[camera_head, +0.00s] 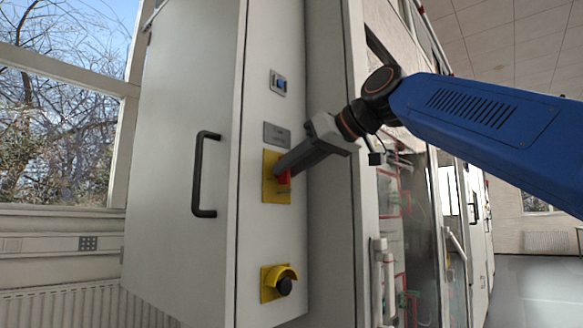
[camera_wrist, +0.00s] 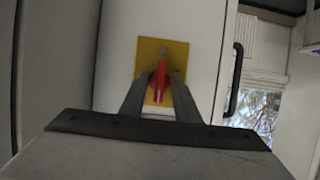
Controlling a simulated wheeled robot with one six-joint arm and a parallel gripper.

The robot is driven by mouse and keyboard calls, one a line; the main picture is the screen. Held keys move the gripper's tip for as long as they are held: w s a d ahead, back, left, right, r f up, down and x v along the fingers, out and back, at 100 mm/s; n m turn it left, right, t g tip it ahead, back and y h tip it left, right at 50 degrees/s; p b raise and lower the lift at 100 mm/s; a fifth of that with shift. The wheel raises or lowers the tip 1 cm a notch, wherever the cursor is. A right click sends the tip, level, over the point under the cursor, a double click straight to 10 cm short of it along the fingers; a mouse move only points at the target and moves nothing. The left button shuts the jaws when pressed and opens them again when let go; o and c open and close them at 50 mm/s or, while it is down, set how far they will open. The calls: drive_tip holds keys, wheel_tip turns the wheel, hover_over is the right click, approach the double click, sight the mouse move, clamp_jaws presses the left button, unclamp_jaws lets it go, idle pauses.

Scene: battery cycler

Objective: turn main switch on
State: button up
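The main switch is a red rotary handle (camera_head: 284,178) on a yellow plate (camera_head: 269,190), on the narrow front panel of a grey cabinet. In the wrist view the red handle (camera_wrist: 157,82) stands upright in the picture on its yellow plate (camera_wrist: 178,50). My gripper (camera_head: 279,168) reaches in from the right and hides part of the switch in the head view. In the wrist view my gripper's fingers (camera_wrist: 156,88) lie on both sides of the red handle, with yellow showing between each finger and the handle. The gripper is open around the handle, apparently not clamping it.
Below the switch is a black knob (camera_head: 285,286) with a yellow guard on a yellow plate. Above are a grey label plate (camera_head: 277,134) and a small blue switch (camera_head: 279,84). A black door handle (camera_head: 199,175) sticks out at left. A glazed enclosure stands at right.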

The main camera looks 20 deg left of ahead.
drive_tip(key=v, duration=1.7)
drive_tip(key=shift+d+f, duration=0.1)
drive_tip(key=d+f+m+t+h, duration=0.1)
drive_tip(key=d+f+m+h, duration=0.15)
drive_tip(key=d+f, duration=0.55)
drive_tip(key=d+f+m+h, duration=0.2)
drive_tip(key=d+f+m, duration=0.15)
drive_tip(key=f, duration=0.85)
drive_tip(key=d+f+m+t+h, duration=0.1)
drive_tip(key=d+f+m+h, duration=0.1)
drive_tip(key=d+f, duration=0.7)
drive_tip(key=s+d+f+m+h, duration=0.1)
drive_tip(key=s+d+f, duration=0.3)
drive_tip(key=f, duration=0.9)
drive_tip(key=s+d+f+m+g+h, duration=0.1)
drive_tip(key=s+d+f, duration=0.4)
drive_tip(key=f, duration=0.8)
drive_tip(key=s+d+f+m+g+h, duration=0.1)
drive_tip(key=s+d+f+m+h, duration=0.2)
drive_tip(key=s+f, duration=0.4)
wheel_tip(320, 180, down, 7)
drive_tip(key=shift+s+d+f+h, duration=0.15)
drive_tip(key=shift+d+h, duration=0.3)
drive_tip(key=shift+d, duration=0.7)
